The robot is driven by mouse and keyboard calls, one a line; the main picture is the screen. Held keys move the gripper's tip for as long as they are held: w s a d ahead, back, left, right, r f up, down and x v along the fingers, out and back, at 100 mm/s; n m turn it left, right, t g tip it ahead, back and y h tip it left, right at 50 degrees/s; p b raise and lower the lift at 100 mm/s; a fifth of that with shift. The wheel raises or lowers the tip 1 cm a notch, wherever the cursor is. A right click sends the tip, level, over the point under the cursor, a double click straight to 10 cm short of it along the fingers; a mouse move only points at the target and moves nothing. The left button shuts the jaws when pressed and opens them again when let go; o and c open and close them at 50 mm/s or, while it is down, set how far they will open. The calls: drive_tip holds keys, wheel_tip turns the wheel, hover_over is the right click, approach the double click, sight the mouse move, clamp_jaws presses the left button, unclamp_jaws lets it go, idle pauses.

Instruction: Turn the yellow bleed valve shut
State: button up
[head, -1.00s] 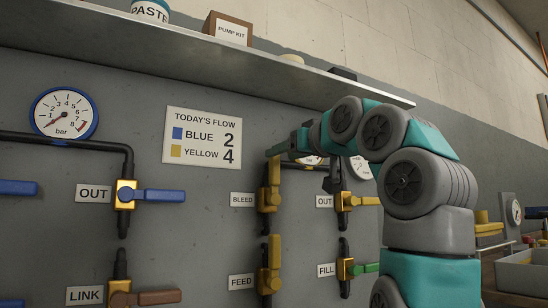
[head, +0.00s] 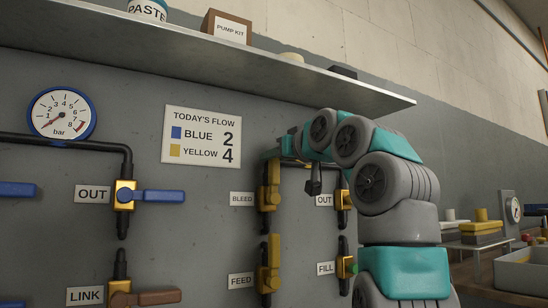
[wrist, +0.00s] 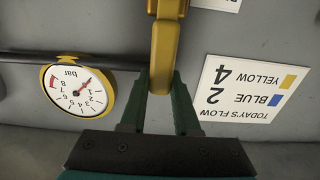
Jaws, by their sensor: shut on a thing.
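The yellow bleed valve (head: 270,198) is on the grey wall panel, right of the BLEED label. Its yellow handle (head: 273,172) points upward, in line with the vertical pipe. In the wrist view, which is upside down, the handle (wrist: 163,55) runs from the top edge down between my two dark green fingers. My gripper (wrist: 162,100) is shut on the handle near its free end. In the head view my gripper (head: 287,146) reaches in from the right, at the handle's top, and partly hides it.
The yellow feed valve (head: 270,265) is directly below. The yellow OUT valve (head: 342,199) and FILL valve (head: 343,266) are close on the right, partly hidden by my arm. A yellow-rimmed gauge (wrist: 78,90) and the flow sign (wrist: 245,88) flank my gripper. A shelf (head: 250,70) juts out above.

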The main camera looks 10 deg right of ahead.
clamp_jaws()
idle(0.8)
